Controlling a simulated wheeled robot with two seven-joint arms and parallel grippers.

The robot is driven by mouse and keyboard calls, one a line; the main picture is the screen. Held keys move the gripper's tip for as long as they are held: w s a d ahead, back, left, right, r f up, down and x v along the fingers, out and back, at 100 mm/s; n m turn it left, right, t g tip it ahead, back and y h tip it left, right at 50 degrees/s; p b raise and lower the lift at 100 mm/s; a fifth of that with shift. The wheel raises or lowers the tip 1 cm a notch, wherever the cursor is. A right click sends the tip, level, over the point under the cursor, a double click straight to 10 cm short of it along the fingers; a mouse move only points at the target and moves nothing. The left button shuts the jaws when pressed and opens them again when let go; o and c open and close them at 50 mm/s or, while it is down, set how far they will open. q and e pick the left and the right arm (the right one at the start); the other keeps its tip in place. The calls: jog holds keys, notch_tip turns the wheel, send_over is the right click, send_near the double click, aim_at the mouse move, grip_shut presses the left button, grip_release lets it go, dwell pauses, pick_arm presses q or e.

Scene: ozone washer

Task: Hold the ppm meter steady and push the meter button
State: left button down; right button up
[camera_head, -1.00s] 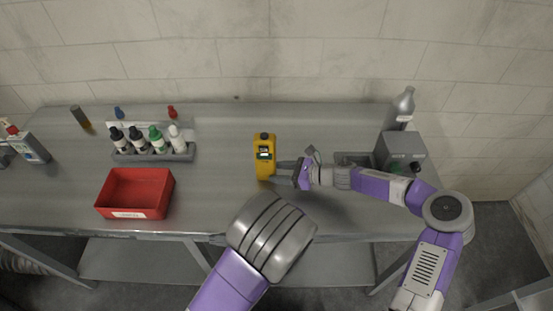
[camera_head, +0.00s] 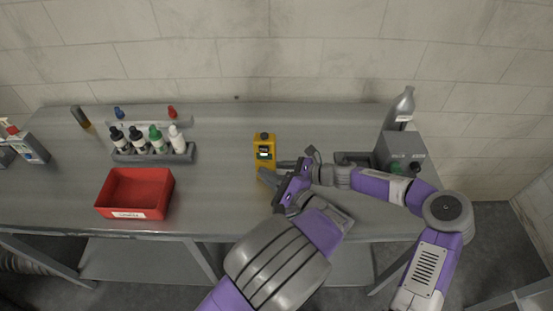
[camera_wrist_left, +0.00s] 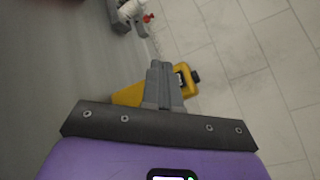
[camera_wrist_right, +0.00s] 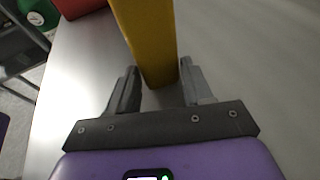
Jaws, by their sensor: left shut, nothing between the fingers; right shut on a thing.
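The yellow ppm meter (camera_head: 264,142) stands upright near the middle of the table, its small display facing me. My right gripper (camera_head: 280,164) reaches in from the right and is shut on the meter's side; in the right wrist view the yellow meter body (camera_wrist_right: 150,40) stands between the fingers (camera_wrist_right: 158,88). My left gripper (camera_head: 266,176) is shut and empty, its fingertips just in front of the meter's lower part. In the left wrist view the closed fingertips (camera_wrist_left: 160,68) overlap the meter (camera_wrist_left: 128,95). The meter's lower front and its button are hidden or too small to tell.
A red bin (camera_head: 135,194) stands at the left front of the table. A rack of several dropper bottles (camera_head: 153,151) is behind it. A grey box (camera_head: 400,148) and a silver bottle (camera_head: 403,105) stand at the right. The table behind the meter is clear.

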aim_at(254, 148)
pick_arm(q)
jog(key=shift+w, duration=2.5)
jog(key=shift+w, duration=0.1)
jog(key=shift+w, duration=0.35)
jog(key=shift+w, duration=0.15)
dwell(0.3)
jog(key=shift+s, duration=0.65)
jog(key=shift+s, duration=0.1)
jog(key=s, duration=0.5)
jog(key=shift+s, duration=0.4)
